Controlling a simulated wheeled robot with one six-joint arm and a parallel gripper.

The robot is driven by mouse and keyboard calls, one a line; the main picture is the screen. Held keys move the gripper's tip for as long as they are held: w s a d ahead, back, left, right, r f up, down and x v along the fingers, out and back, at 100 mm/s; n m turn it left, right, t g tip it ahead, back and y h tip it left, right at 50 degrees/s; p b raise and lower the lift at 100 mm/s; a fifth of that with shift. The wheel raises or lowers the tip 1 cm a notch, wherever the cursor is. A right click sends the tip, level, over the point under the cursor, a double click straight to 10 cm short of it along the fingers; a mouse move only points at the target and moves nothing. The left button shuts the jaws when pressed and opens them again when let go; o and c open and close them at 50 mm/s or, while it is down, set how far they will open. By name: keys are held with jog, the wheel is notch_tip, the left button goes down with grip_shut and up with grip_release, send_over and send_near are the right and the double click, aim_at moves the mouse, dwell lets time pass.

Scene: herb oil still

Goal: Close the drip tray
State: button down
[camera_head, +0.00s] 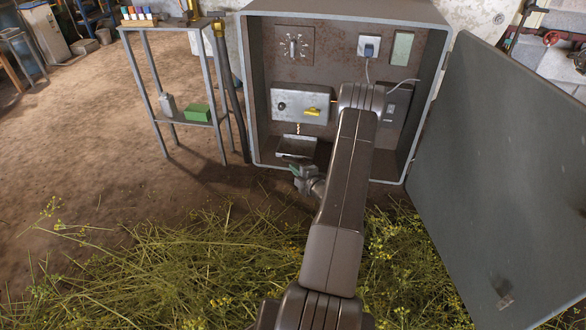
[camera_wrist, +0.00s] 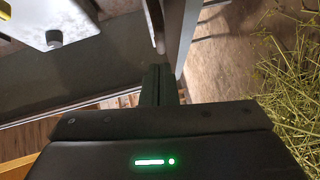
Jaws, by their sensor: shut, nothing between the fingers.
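The drip tray (camera_head: 297,145) is a small grey metal tray low inside the open cabinet, below a pale metal unit (camera_head: 301,105) with a black knob and a yellow handle. It appears to stick out from the cabinet's back panel. My gripper (camera_head: 294,168) is just in front of and below the tray, near the cabinet's bottom edge; I cannot tell whether it touches the tray. In the wrist view my gripper's dark fingers (camera_wrist: 159,80) are together and empty. The unit's knob (camera_wrist: 54,38) shows at upper left there. I cannot make out the tray clearly in that view.
The cabinet door (camera_head: 500,180) hangs wide open at the right. A metal shelf stand (camera_head: 180,119) with a green box (camera_head: 197,112) stands left of the cabinet, beside a dark pipe (camera_head: 233,100). Cut herbs (camera_head: 200,270) cover the floor in front. Bare floor lies farther left.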

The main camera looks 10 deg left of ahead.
jog(key=s+a+p+v, duration=0.1)
jog(key=v, duration=1)
jog(key=shift+p, duration=0.35)
jog(key=x, duration=0.4)
jog(key=w+d+b+x, duration=0.1)
jog(key=x, duration=0.3)
jog(key=b+x, duration=0.1)
jog(key=x, duration=0.3)
jog(key=shift+w+d+f, duration=0.2)
jog(key=shift+w+d, duration=0.05)
jog(key=shift+w, duration=0.05)
jog(key=shift+w+d, duration=0.1)
jog(key=shift+w, duration=0.45)
jog(key=shift+w+r, duration=0.1)
